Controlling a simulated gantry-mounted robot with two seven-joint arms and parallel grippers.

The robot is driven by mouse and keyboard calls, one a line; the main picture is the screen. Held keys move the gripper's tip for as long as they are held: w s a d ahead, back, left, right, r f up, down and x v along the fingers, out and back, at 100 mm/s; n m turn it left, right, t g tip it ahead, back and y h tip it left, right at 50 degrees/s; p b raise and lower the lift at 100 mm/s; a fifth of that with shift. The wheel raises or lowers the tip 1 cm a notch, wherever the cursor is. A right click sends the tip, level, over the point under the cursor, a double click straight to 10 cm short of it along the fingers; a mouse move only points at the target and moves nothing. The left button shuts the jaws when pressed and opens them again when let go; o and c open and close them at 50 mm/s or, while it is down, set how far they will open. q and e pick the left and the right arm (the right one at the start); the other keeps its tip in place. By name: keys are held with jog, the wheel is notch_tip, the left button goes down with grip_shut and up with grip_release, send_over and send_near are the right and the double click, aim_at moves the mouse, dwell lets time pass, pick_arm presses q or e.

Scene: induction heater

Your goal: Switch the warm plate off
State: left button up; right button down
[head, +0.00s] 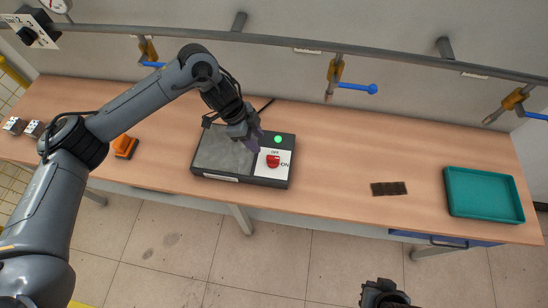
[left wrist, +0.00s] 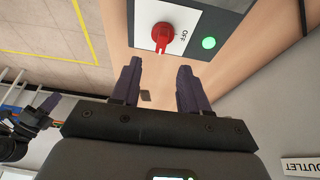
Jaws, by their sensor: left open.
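The warm plate (head: 222,152) is a dark flat box on the bench with a white control panel on its right side. A red knob (head: 272,160) sits on this panel between the OFF and ON labels, and a green lamp (head: 278,139) glows above it. The knob (left wrist: 163,38) and green lamp (left wrist: 208,43) also show in the left wrist view. My left gripper (head: 254,144) is just up and left of the knob; its fingers (left wrist: 158,72) are apart and empty, with the knob beyond their tips. My right gripper (head: 386,295) is at the bottom edge, its jaws unclear.
A dark segmented slab (head: 388,188) and a teal tray (head: 484,218) lie on the right of the bench (head: 340,150). An orange object (head: 125,146) stands left of the plate. Pipes with blue-handled valves (head: 357,88) run along the wall behind.

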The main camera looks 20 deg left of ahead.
aim_at(273, 157)
pick_arm(q)
jog(key=x, duration=1)
jog(key=shift+w+d+f, duration=0.1)
jog(key=shift+w+d, duration=0.2)
jog(key=shift+d, duration=0.05)
jog(key=shift+c, duration=0.4)
grip_shut()
